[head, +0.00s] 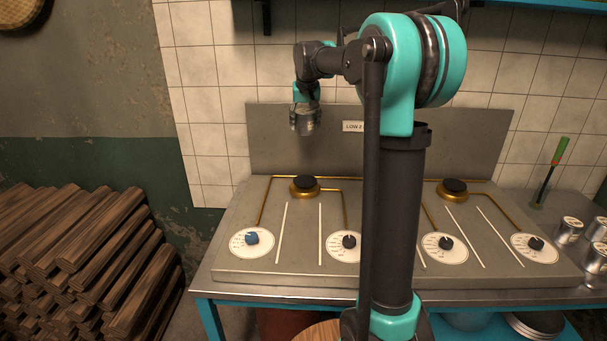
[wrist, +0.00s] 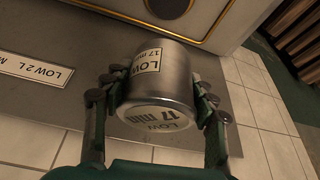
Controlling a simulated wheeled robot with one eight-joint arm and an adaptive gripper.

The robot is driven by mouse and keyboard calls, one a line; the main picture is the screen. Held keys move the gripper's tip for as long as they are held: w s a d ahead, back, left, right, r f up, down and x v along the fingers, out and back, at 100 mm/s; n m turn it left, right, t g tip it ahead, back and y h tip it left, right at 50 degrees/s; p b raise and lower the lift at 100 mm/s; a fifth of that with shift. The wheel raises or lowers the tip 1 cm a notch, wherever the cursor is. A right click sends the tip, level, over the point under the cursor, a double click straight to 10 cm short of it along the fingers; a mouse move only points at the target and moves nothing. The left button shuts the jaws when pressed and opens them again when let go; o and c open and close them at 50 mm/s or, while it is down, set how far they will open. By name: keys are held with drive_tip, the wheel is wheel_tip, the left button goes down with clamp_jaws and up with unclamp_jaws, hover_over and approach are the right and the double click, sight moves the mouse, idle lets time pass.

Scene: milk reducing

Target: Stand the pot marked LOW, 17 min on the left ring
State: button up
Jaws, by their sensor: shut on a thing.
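The pot marked LOW, 17 min (wrist: 165,75) is a small silver metal can with white labels on its side and lid. My gripper (wrist: 158,92) is shut on it, a finger on each side. In the head view the pot (head: 307,123) hangs from my gripper (head: 305,103) high in front of the grey back panel. The left ring (head: 304,187) is a dark burner on a brass base, with nothing on it. The pot is well above it in the picture; the exact depth between them is hard to tell.
Another burner (head: 453,188) stands at the right, bare. Dial knobs line the front of the stove top (head: 282,262), with white strips between them. Several small cans (head: 571,229) stand on the right counter. My arm hides the stove's middle. Stacked firewood (head: 85,260) lies at left.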

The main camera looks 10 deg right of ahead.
wheel_tip(320, 180, down, 19)
drive_tip(key=shift+f, duration=0.1)
idle(0.4)
drive_tip(key=o, duration=1.3)
drive_tip(key=shift+o, duration=0.2)
drive_tip(key=v, duration=1.2)
